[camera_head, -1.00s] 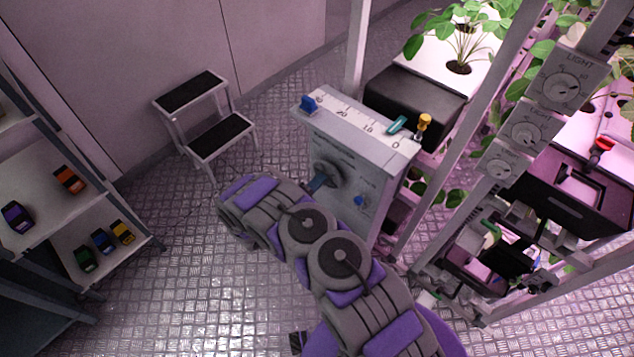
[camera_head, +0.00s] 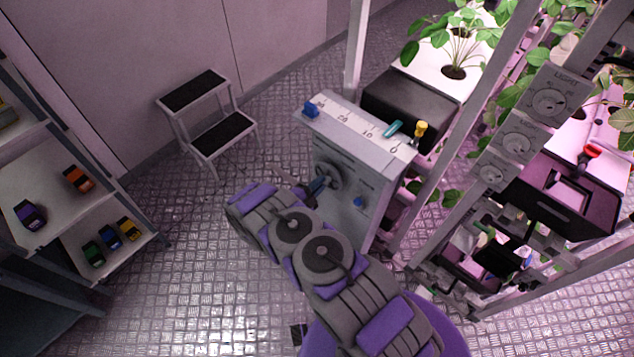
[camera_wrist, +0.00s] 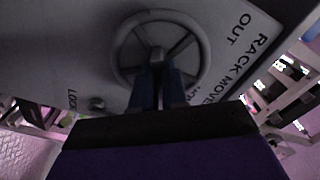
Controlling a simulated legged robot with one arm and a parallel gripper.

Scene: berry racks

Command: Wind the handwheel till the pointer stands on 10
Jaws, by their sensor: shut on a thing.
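The grey handwheel (camera_head: 333,170) is on the front of a light grey box (camera_head: 345,205). It also fills the upper middle of the wrist view (camera_wrist: 118,50), with a dark rim and spokes. My gripper (camera_head: 319,185) is at the wheel; in the wrist view its blue fingers (camera_wrist: 158,78) are closed at the hub, and they hide the lower spokes. A scale (camera_head: 355,124) with 20, 10 and 0 runs along the box's top. A teal piece that looks like the pointer (camera_head: 393,129) lies between 10 and 0; its exact reading is too small to tell.
A blue knob (camera_head: 311,110) and a yellow piece (camera_head: 420,130) sit at the scale's ends. A plant rack with dials (camera_head: 548,103) stands close on the right. A step stool (camera_head: 205,115) and a shelf with small coloured items (camera_head: 60,212) are left. Floor between is clear.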

